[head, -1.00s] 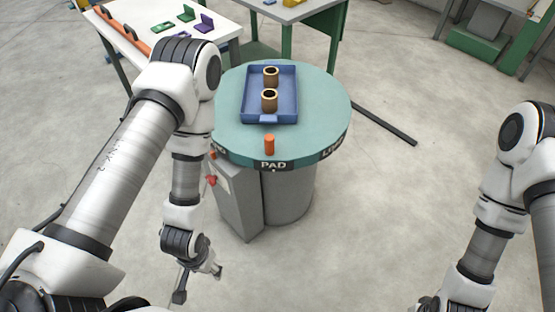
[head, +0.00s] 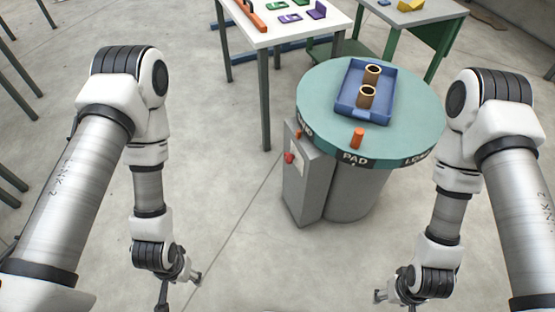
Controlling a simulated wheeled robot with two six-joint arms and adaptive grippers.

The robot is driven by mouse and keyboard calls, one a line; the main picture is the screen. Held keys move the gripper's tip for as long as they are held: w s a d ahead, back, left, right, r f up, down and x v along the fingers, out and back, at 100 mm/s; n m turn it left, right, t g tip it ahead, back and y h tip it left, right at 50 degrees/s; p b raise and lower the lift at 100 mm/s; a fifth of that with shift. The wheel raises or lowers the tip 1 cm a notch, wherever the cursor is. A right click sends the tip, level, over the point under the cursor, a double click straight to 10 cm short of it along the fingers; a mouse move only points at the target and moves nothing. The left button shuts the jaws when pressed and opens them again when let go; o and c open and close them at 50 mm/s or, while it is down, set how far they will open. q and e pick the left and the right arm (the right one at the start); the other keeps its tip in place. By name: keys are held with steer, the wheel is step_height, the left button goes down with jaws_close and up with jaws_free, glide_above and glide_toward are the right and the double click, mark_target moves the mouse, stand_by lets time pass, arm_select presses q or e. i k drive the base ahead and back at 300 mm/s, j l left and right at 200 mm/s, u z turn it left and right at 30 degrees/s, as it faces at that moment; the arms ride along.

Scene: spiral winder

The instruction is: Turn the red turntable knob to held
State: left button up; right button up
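The red knob (head: 290,157) sits on the upper face of a grey control box (head: 308,185), beside a pale label. The box stands against the left side of the grey pedestal of a round teal turntable (head: 322,105). The knob's pointer position is too small to read. My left gripper (head: 180,290) is low at the left, open and empty, well apart from the knob. My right gripper (head: 396,302) is low at the right, open and empty, partly cut off by the bottom edge.
A blue tray (head: 349,101) with two brown rings (head: 367,97) lies on the turntable. An orange peg (head: 357,139) stands near its front rim, above the PAD label. A white table (head: 265,38) and a grey-topped table (head: 425,14) stand behind. Floor before the box is clear.

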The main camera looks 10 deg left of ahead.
mark_target(289, 157)
steer(key=i+j+z, duration=0.1)
steer(key=j+z, duration=0.5)
steer(key=z, duration=0.15)
